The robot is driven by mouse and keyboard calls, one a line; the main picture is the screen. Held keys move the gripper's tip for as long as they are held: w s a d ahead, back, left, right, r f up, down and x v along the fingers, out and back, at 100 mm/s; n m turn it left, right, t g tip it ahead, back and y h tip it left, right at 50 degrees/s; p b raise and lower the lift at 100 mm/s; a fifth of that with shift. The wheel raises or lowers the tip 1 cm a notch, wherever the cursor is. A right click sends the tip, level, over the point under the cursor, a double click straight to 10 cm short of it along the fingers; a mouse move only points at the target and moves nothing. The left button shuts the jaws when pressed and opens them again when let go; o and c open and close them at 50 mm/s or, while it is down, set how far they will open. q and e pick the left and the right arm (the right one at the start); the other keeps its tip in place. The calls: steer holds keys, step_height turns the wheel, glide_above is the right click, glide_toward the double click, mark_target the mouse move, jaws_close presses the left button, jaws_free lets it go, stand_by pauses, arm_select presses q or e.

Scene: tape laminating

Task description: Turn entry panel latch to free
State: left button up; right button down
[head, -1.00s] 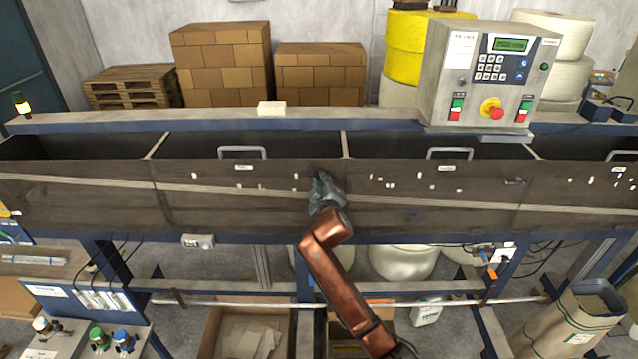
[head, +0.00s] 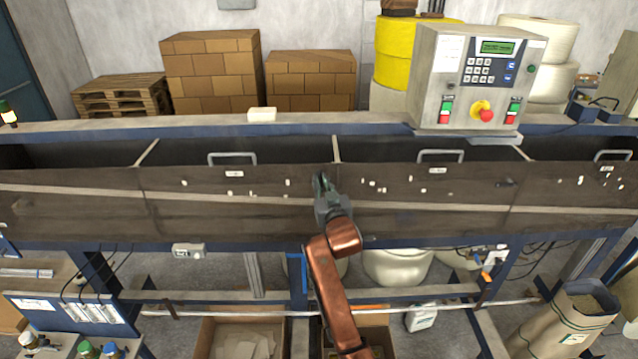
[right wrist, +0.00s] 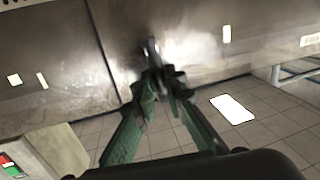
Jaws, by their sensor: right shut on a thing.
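The long dark panel front (head: 245,212) crosses the head view, split by seams into sections with grey handles. My right gripper (head: 321,182) is against it, near the seam right of the left handle. In the right wrist view the fingers (right wrist: 158,82) are closed around a small metal latch (right wrist: 152,48) standing out from the panel (right wrist: 195,40). The fingers and arm hide most of this latch in the head view, so its exact angle is unclear. A similar latch (head: 507,183) sits on the section further right. My left gripper is not in view.
A control box (head: 470,80) with a red stop button stands above the panels at right. A blue-framed rail (head: 370,124) runs behind the panels. A lower rod (head: 220,311), cartons and a sack (head: 575,318) are below. The space before the panels looks clear.

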steer(key=shift+d+f+m, duration=0.1)
steer(key=shift+d+m, duration=0.05)
steer(key=shift+m, duration=0.35)
steer(key=c, duration=2)
jaws_free()
steer(key=shift+s, duration=0.15)
steer(key=s, duration=0.2)
steer(key=s+d, duration=0.1)
steer(key=s, duration=0.4)
steer(key=shift+d, duration=0.25)
